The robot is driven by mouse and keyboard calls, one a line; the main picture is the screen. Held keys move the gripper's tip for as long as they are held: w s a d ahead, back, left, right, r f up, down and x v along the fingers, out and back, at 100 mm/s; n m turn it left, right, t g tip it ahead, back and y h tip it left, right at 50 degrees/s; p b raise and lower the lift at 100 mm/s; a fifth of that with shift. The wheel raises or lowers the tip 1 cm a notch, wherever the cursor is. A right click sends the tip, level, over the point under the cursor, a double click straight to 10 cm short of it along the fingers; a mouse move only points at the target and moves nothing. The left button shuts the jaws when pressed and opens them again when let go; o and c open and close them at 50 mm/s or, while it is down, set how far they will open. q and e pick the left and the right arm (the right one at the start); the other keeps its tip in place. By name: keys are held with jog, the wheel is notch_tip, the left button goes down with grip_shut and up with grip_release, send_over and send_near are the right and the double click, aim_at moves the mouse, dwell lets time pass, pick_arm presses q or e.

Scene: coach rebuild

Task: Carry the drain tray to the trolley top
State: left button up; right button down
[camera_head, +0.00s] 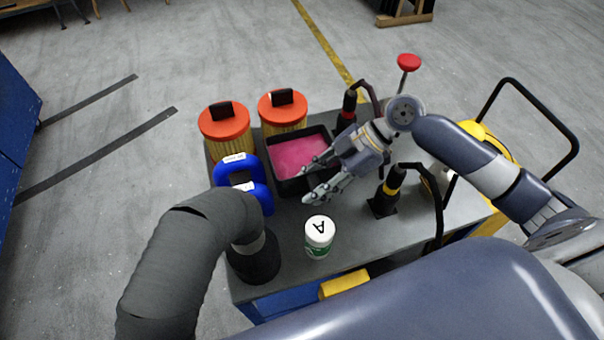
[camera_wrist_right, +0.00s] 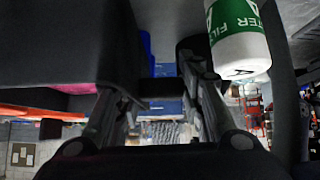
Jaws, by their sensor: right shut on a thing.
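The drain tray (camera_head: 287,187) is a black square pan with pink liquid in it. It appears to rest on the grey trolley top (camera_head: 375,242). My right gripper (camera_head: 309,183) is at the tray's near right side and is shut on its edge. In the right wrist view, the tray's dark body (camera_wrist_right: 60,40) fills the upper left, with a strip of pink, beside the fingers (camera_wrist_right: 150,95). The exact grip on the edge is partly hidden. My left gripper is not in view.
Two orange-capped filters (camera_head: 224,122) stand behind the tray. Blue jugs (camera_head: 240,172) stand left of it, a white canister (camera_head: 319,236) in front. Black-and-yellow (camera_head: 388,192) and black-and-red (camera_head: 347,110) tools stand to the right. A dark grey hose (camera_head: 185,255) crosses the near left.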

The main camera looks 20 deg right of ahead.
jog(key=shift+w+f+p, duration=0.2)
jog(key=shift+f+p, duration=0.25)
jog(key=shift+f, duration=2.75)
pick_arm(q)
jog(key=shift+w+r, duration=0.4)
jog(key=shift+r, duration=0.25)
pick_arm(e)
jog(key=c, duration=1.1)
grip_release()
jog(key=shift+s+f, duration=0.15)
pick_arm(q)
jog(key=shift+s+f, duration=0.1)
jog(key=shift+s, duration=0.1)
